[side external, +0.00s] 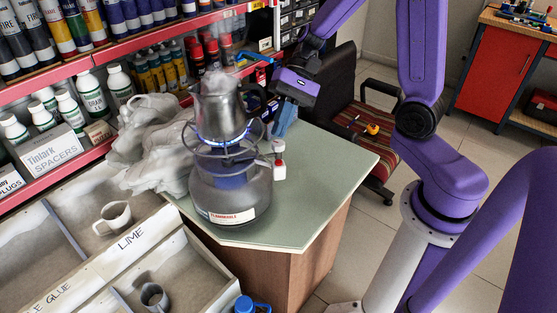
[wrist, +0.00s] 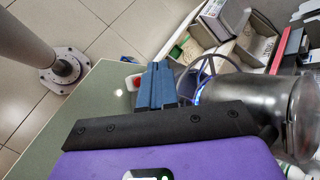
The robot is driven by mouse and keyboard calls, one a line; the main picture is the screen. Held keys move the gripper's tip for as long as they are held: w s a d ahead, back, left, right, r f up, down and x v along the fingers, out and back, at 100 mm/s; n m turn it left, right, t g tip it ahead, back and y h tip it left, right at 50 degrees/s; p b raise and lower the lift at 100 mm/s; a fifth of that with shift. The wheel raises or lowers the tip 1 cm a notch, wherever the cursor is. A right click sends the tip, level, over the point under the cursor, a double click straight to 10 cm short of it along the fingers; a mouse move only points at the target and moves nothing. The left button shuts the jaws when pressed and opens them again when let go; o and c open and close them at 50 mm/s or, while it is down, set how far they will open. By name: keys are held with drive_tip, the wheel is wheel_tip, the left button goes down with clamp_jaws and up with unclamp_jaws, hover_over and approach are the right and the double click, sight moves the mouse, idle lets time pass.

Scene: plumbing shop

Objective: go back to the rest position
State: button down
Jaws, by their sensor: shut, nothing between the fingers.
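My gripper (side external: 281,132) hangs above the green-topped counter (side external: 325,165), just right of a burner (side external: 230,190) with a metal pitcher (side external: 220,105) on it. Its blue fingers are shut together with nothing between them. In the wrist view the fingers (wrist: 158,66) point away over the counter, near a small red-and-white valve (wrist: 133,82). The valve (side external: 279,160) also shows in the side view at the burner's right. A blue glow, like a flame, shows under the pitcher. I cannot tell whether the fingers touch anything.
A crumpled grey cloth (side external: 160,140) lies left of the burner, close to it. Red shelves (side external: 135,42) with bottles stand behind. A chair (side external: 372,150) stands behind the counter's right side. Open floor lies right of the counter.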

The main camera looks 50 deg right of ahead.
drive_tip(key=s+d+n+t+h, duration=0.2)
drive_tip(key=s+n+h, duration=0.6)
drive_tip(key=s+n, duration=1)
drive_tip(key=shift+s+d+r+n+h, duration=0.2)
drive_tip(key=shift+s+r+n+h, duration=0.1)
drive_tip(key=shift+n, duration=0.3)
